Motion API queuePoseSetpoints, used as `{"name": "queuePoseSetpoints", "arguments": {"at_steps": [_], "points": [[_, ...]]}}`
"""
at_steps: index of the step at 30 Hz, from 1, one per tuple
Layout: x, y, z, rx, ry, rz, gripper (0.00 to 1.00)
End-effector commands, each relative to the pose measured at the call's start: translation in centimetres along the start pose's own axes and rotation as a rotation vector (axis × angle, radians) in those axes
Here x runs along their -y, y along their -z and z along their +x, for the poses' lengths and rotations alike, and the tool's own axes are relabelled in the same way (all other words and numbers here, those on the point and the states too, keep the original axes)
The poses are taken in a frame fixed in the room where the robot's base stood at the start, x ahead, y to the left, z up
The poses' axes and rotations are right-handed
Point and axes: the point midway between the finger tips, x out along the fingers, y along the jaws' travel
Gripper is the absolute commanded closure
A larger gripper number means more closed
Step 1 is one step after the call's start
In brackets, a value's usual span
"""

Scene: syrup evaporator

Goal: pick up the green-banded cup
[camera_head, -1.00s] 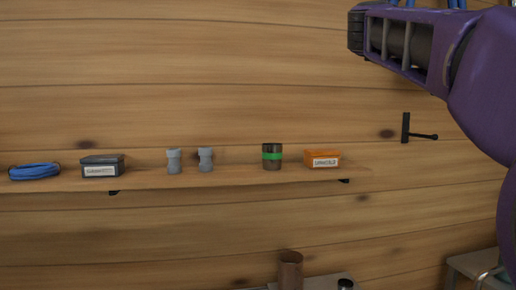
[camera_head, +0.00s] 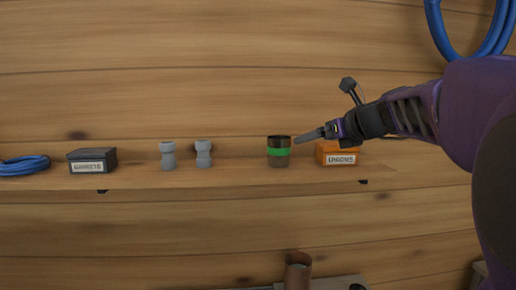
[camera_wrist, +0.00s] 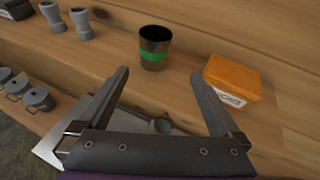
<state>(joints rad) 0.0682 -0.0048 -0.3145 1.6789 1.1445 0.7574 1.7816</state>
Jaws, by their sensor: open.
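The green-banded cup (camera_head: 279,151) is dark with a bright green band and stands upright on the wooden shelf (camera_head: 220,178). It also shows in the wrist view (camera_wrist: 154,48), beyond my fingertips and between their lines. My gripper (camera_head: 300,138) comes in from the right in the head view, its fingertips close to the cup's upper right side. In the wrist view my gripper (camera_wrist: 158,75) is open and empty, its two fingers spread wide. The cup appears apart from both fingers.
An orange box (camera_head: 337,153) stands just right of the cup, near the right finger in the wrist view. Two grey fittings (camera_head: 186,154), a dark box (camera_head: 92,160) and a blue coil (camera_head: 24,165) lie left. Several grey lidded items (camera_wrist: 27,93) sit below the shelf.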

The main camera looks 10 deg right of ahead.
Motion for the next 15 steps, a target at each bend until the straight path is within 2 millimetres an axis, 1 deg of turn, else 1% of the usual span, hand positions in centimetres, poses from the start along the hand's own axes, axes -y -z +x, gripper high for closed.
{"name": "queuePoseSetpoints", "arguments": {"at_steps": [2, 5, 8, 15], "points": [[-0.2, 0.8, -0.1, -0.019, -0.024, 0.014, 0.0], [-0.6, 1.3, 0.6, -0.03, -0.041, 0.02, 0.0], [-0.7, 1.5, 2.3, -0.032, -0.043, 0.02, 0.0], [-0.9, 1.5, 7.6, -0.031, -0.042, 0.019, 0.0]]}}
